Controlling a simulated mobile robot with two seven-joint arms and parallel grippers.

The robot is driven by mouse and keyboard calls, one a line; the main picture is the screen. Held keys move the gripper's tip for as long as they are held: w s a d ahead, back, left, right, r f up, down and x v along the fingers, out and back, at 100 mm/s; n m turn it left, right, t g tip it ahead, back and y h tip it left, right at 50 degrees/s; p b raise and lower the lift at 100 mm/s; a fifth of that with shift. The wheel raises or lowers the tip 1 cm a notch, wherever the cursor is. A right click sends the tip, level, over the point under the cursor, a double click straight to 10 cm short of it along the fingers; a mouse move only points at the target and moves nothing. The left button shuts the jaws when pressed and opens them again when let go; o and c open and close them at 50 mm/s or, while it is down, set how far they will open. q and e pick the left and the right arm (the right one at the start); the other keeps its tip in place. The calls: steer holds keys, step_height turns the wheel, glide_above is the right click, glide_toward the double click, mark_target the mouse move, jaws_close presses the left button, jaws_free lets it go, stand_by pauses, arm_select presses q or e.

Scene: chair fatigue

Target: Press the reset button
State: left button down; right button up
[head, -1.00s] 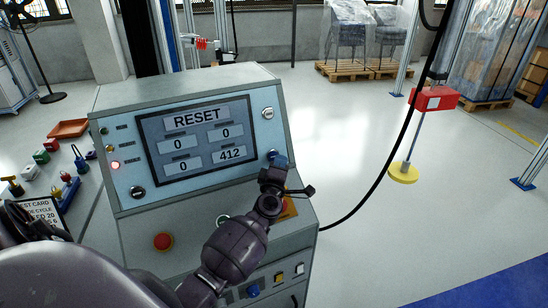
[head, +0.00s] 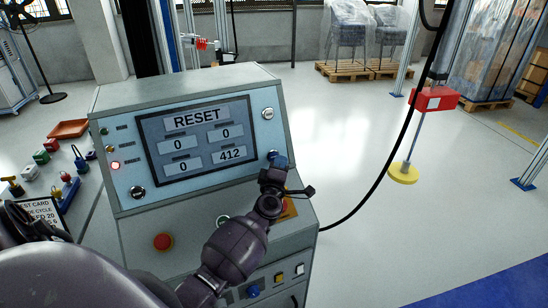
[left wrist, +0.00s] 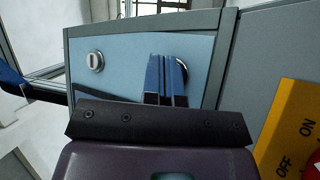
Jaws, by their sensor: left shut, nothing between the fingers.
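The grey control console (head: 180,90) has a screen (head: 193,140) reading RESET, with boxes showing 0, 0, 0 and 412. A round button (head: 270,154) sits at the screen's lower right, partly hidden by my left gripper (head: 281,161). In the left wrist view, the shut blue fingers (left wrist: 165,80) point at the panel and cover most of this button (left wrist: 184,69). The gripper is shut and empty. I cannot tell whether the fingertips touch the button. My right gripper is not in view.
A pale round knob (head: 268,113) is above the button. A yellow OFF/ON plate (left wrist: 290,130) is close to the wrist. A black cable (head: 375,185) hangs to the right. Open floor lies beyond.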

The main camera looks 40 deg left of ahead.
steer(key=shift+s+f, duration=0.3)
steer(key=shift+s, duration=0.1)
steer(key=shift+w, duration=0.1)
arm_select(q)
steer(key=shift+w+a+f, duration=0.1)
steer(key=shift+w+a, duration=0.1)
steer(key=shift+a, duration=0.15)
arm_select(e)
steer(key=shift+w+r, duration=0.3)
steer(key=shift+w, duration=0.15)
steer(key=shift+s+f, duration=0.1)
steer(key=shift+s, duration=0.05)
arm_select(q)
steer(key=shift+a, duration=0.1)
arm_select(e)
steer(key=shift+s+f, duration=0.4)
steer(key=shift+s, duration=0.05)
arm_select(q)
steer(key=shift+w, duration=0.1)
